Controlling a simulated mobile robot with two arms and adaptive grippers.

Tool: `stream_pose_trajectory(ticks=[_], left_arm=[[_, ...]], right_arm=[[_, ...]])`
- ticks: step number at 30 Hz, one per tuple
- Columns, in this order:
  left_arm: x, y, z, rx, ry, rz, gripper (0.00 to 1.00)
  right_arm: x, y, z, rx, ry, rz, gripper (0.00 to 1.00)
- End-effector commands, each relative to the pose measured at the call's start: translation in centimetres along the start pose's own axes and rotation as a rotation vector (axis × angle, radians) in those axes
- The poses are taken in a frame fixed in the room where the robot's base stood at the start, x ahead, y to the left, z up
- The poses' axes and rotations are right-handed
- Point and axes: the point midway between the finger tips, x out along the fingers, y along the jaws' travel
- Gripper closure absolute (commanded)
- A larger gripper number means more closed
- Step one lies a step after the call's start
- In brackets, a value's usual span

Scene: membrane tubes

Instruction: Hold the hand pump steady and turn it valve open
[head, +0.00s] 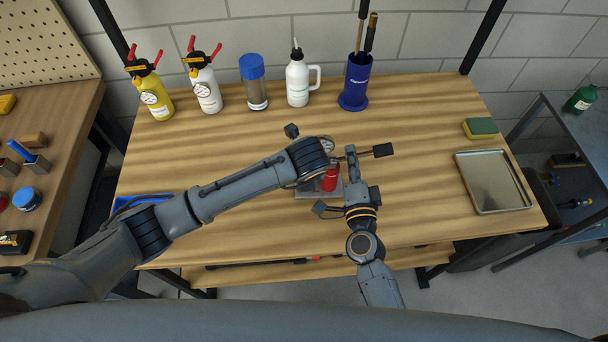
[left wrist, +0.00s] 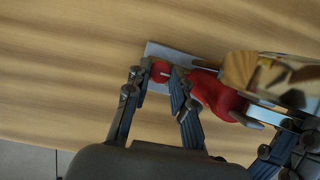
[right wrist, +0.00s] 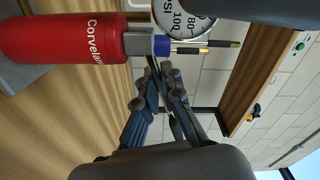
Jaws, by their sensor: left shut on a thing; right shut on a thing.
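The hand pump is a red cylinder (head: 330,180) on a grey base plate, with a round gauge (head: 326,145). My left gripper (left wrist: 158,75) reaches over it from the left. Its fingers are shut around a small red part of the pump (left wrist: 160,73), and a larger red part (left wrist: 218,95) shows beside it. My right gripper (right wrist: 161,70) is at the pump's right side, next to the red body (right wrist: 65,40) and below the gauge (right wrist: 182,15). Its fingers are nearly together; the part between them is hidden. I cannot make out the valve's position clearly.
A blue cup with tools (head: 356,85), a white bottle (head: 298,82), a blue-capped jar (head: 255,85) and two other pumps line the back. A metal tray (head: 494,182) and a sponge (head: 481,128) lie at the right. A blue tray (head: 143,200) is at the left.

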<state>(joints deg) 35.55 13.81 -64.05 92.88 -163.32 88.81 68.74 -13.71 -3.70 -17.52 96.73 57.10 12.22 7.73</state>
Motion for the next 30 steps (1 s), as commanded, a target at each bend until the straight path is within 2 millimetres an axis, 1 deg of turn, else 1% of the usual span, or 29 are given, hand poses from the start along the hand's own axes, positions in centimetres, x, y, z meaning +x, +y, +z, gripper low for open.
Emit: stream_pose_trajectory(ticks=[6,7,8,9,10,18,22,26,30], left_arm=[[0.0,0.1,0.0,-0.001,0.000,0.001,1.00],[0.0,0.1,0.0,-0.001,0.000,0.001,0.72],[0.0,0.1,0.0,-0.001,0.000,0.001,0.66],[0.0,0.1,0.0,0.000,0.000,0.001,0.58],[0.0,0.1,0.0,0.000,0.000,0.001,0.53],[0.0,0.0,0.0,0.001,0.000,0.000,0.53],[-0.7,0.0,0.1,0.001,-0.001,-0.002,0.53],[-2.7,0.0,0.1,0.002,-0.003,-0.004,0.53],[-5.8,0.0,0.1,0.001,-0.003,-0.005,0.53]], right_arm=[[-0.1,0.2,0.0,-0.001,-0.001,0.004,1.00],[-0.1,0.2,0.0,-0.001,-0.001,0.004,1.00],[-0.1,0.2,0.0,-0.001,-0.001,0.004,1.00],[-0.1,0.2,0.0,-0.001,-0.001,0.004,1.00],[-0.1,0.2,0.0,-0.001,-0.001,0.004,1.00],[-0.1,0.2,0.0,-0.001,-0.001,0.004,1.00],[-0.1,0.2,0.0,-0.001,-0.001,0.004,1.00],[-0.1,0.2,0.0,-0.001,-0.001,0.004,1.00],[-0.1,0.2,0.0,-0.001,-0.001,0.004,1.00]])
